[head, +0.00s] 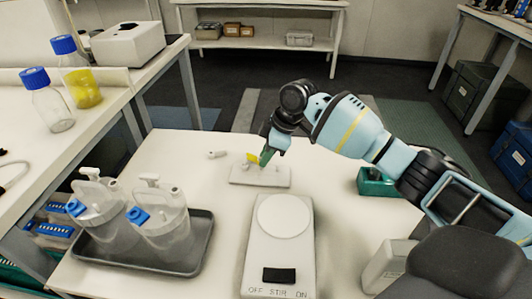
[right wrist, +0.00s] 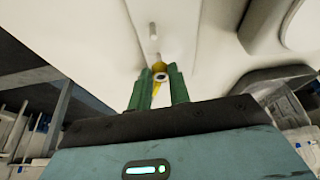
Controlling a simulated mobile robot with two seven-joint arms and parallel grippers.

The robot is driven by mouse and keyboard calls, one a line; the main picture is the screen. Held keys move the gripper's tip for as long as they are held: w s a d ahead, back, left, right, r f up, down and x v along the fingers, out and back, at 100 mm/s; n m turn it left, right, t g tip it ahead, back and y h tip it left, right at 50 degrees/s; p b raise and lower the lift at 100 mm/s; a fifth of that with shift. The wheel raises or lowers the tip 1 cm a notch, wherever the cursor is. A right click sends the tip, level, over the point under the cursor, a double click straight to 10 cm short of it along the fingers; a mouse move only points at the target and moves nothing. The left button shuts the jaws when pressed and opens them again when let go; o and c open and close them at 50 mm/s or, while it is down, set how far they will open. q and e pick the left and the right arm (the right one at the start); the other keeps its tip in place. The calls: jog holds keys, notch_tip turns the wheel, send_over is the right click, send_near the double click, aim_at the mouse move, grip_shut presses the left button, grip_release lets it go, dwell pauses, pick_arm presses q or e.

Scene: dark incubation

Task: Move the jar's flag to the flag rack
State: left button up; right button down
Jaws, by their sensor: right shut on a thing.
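The small yellow flag (head: 253,157) is at my right gripper (head: 268,152), just above the white flag rack (head: 245,181) in the middle of the table. In the right wrist view, the green fingers of my right gripper (right wrist: 158,88) are closed on the flag's thin part, with yellow (right wrist: 157,62) showing between and beyond the tips. I cannot tell whether the flag touches the rack. Two clear jars with blue parts (head: 163,222) stand in a dark grey tray (head: 190,262) at the left. My left gripper is not in view.
A white stirrer (head: 281,249) stands just in front of the rack. A small white piece (head: 217,154) lies left of the rack. A green holder (head: 376,184) is at the right, partly behind my arm. Bottles (head: 50,108) stand on the left bench.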

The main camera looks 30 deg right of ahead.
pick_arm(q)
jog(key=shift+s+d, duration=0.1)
pick_arm(e)
jog(key=shift+s+f, duration=0.25)
jog(key=shift+f, duration=0.75)
jog(key=shift+w+f, duration=0.1)
jog(key=shift+w, duration=0.05)
jog(key=c, duration=1.3)
grip_release()
jog(key=shift+r, duration=0.25)
jog(key=shift+c, duration=0.2)
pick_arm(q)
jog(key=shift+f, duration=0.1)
pick_arm(e)
jog(key=v, duration=0.8)
jog(key=shift+w+p, duration=0.1)
jog(key=shift+p, duration=0.3)
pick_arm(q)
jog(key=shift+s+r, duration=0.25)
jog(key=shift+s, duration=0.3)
